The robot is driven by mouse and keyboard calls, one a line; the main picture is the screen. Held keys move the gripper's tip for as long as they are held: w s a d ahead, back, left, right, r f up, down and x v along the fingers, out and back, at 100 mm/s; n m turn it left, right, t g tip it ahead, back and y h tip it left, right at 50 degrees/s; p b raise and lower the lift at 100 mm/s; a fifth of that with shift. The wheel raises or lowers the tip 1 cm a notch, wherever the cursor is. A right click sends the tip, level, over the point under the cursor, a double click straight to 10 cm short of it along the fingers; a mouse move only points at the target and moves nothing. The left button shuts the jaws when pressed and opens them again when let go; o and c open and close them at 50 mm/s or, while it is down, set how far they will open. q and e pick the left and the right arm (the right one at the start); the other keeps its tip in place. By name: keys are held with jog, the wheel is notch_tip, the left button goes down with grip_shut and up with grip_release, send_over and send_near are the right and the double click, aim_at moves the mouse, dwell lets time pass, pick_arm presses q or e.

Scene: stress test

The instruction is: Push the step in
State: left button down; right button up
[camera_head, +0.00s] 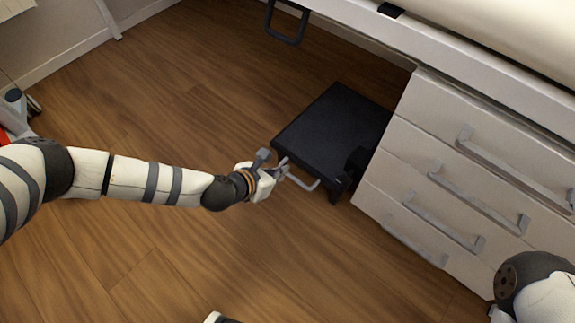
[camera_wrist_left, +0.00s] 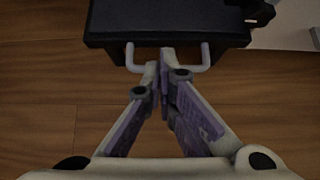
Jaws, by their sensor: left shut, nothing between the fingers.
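The step (camera_head: 330,130) is a flat black platform low over the floor, sticking out from under the exam table beside the drawers. A light grey handle (camera_head: 310,184) is on its front edge. My left gripper (camera_head: 284,166) is shut and empty at this handle. In the left wrist view, the step (camera_wrist_left: 165,18) fills the top, and the gripper's fingertips (camera_wrist_left: 166,58) meet in the middle of the handle (camera_wrist_left: 201,62). I cannot tell whether they touch the handle or the step's edge.
A white cabinet with several drawers (camera_head: 460,180) and grey bar handles stands right of the step. The exam table's edge (camera_head: 370,28) runs above. A dark metal loop (camera_head: 287,25) hangs at the back. The wooden floor (camera_head: 150,90) left of the step is clear.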

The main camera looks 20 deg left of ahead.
aim_at(300, 166)
pick_arm(q)
jog(key=b+x, duration=0.3)
jog(key=x, duration=0.5)
jog(key=shift+s+f, duration=0.1)
jog(key=shift+f, duration=0.05)
jog(key=shift+w+d+f+b, duration=0.15)
jog(key=shift+w+f+b, duration=0.05)
jog(key=shift+w+b, duration=0.15)
pick_arm(e)
jog(key=shift+s+d+f+g, duration=0.1)
jog(key=shift+s+f+g, duration=0.1)
jog(key=shift+s+f, duration=0.35)
jog(key=shift+s+d+f+g, duration=0.1)
jog(key=shift+s+f+g, duration=0.1)
jog(key=shift+f, duration=0.5)
pick_arm(q)
jog(key=shift+r, duration=0.1)
